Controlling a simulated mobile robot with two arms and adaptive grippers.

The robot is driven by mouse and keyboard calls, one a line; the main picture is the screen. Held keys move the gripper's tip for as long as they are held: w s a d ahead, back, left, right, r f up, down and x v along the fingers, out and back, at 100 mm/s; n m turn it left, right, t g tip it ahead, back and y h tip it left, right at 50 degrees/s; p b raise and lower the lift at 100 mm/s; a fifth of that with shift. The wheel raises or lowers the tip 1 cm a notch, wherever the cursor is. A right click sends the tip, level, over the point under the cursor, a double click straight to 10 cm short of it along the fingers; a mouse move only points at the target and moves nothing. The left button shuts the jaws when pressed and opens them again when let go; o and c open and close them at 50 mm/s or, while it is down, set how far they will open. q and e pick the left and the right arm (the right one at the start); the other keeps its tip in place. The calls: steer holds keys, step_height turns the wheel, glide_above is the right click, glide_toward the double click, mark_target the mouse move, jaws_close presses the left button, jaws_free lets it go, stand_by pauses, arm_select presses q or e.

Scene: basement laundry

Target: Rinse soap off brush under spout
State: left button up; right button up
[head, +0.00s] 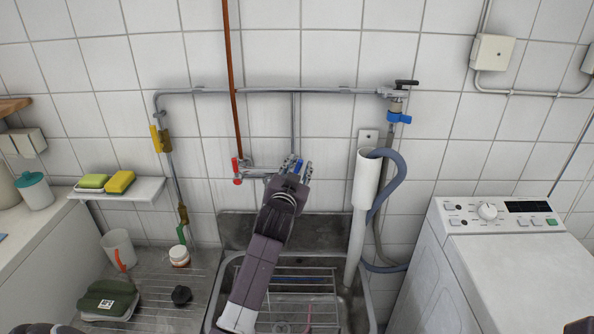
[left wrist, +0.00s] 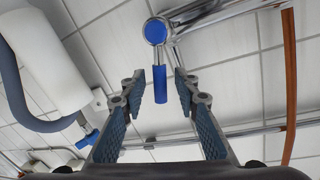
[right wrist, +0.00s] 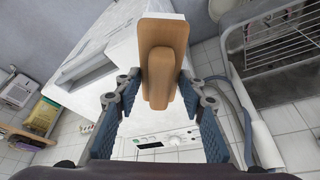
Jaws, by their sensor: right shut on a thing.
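The wall tap's red handle (head: 237,170) shows in the head view. Its blue lever (left wrist: 161,85) shows in the left wrist view, hanging from a chrome body. My left gripper (head: 297,174) is in front of the tap over the sink (head: 228,283). In the left wrist view its fingers (left wrist: 160,88) are open on either side of the blue lever, with gaps beside it. The spout's outlet cannot be made out. My right gripper (right wrist: 165,100) is shut on a wooden brush (right wrist: 163,50). Bristles and any soap on it cannot be made out.
A wire rack (head: 290,280) lies in the sink. A white pipe (head: 366,180) and grey hose stand right of the tap. The washing machine (head: 530,270) is at the right. A shelf (head: 145,190) with sponges and a draining board with several items are left.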

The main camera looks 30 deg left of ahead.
arm_select(q)
steer(key=v, duration=1.2)
steer(key=shift+w+f, duration=0.1)
